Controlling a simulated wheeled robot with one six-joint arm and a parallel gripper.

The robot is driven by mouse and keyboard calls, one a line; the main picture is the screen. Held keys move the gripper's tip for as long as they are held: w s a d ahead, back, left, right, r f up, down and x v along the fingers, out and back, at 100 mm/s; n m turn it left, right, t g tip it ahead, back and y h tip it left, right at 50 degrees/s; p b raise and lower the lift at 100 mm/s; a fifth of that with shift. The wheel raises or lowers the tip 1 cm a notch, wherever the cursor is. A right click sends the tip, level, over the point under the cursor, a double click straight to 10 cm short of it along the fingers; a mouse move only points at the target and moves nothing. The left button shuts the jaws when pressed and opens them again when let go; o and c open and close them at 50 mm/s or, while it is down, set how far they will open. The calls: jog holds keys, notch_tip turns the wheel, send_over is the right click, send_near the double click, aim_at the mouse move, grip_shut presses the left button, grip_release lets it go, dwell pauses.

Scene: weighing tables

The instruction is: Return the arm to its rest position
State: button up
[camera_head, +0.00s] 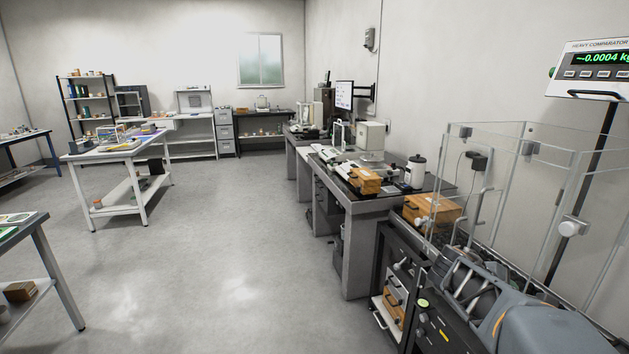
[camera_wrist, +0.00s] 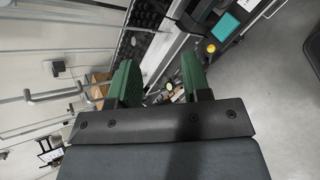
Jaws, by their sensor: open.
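In the wrist view my gripper (camera_wrist: 160,90) shows two green fingers spread apart, with nothing between them. Beyond the fingers are dark equipment, metal rails and part of the floor. In the head view a grey-blue part of my arm is at the lower right, beside the clear glass enclosure (camera_head: 500,160). The gripper itself cannot be made out in the head view. I cannot tell the exact distance between the fingers and the equipment.
A comparator display (camera_head: 595,68) reads about -0.0004 kg at the upper right. Wooden boxes (camera_head: 432,208) stand by the enclosure and on the dark-topped table (camera_head: 425,196). A white workbench (camera_head: 110,155) stands at the left. The grey floor (camera_head: 225,240) in the middle is clear.

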jog(key=s+a+m+y+p, duration=0.4)
jog(key=a+m+y, duration=0.1)
jog(key=a, duration=0.6)
jog(key=s+a+r+m+t+y+p, duration=0.1)
jog(key=s+a+m+y+p, duration=0.3)
jog(key=a, duration=0.7)
jog(key=shift+s+a+r+m+t+y+p, duration=0.2)
jog(key=shift+s+m+t+y+p, duration=0.25)
jog(key=shift+y, duration=0.65)
jog(key=shift+s+a, duration=0.1)
